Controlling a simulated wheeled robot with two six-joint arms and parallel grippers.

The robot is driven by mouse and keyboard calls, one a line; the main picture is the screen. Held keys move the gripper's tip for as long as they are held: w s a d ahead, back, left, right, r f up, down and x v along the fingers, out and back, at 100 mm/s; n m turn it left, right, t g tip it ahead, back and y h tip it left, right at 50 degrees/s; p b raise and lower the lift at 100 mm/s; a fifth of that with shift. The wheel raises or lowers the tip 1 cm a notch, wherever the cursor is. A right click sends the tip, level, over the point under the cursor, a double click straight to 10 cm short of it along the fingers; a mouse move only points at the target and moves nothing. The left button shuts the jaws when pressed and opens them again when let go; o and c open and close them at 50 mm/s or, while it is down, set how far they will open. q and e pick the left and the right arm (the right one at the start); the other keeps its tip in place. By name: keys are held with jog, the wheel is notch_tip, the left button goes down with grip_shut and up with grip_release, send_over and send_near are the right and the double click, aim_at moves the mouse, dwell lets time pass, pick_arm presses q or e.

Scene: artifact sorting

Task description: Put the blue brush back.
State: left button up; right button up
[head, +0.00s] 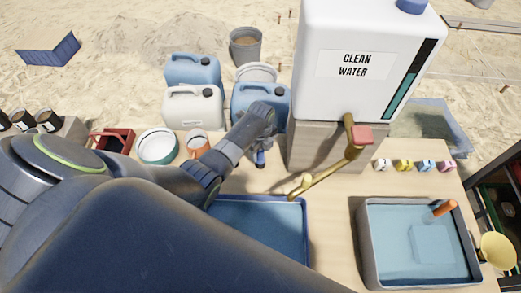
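My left gripper (262,146) points down over the table, in front of the blue jerrycan and left of the water tank's stand. A small blue piece (260,159) shows at its fingertips. It may be the blue brush, but it is too small and too covered to be sure. I cannot tell whether the fingers are closed on it. My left arm hides much of the table's left side. My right gripper is not in view.
A clean-water tank (340,90) has a brass tap (325,178). In front are a blue tray (265,235) and a water basin (365,250) with an orange-handled tool (444,208). An orange-white container (197,142), white-green bowl (157,148) and several small coloured items (404,165) stand behind.

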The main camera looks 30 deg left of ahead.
pick_arm(q)
notch_tip(320, 180, up, 12)
jog(key=shift+r, duration=0.2)
dwell(0.5)
dwell(0.4)
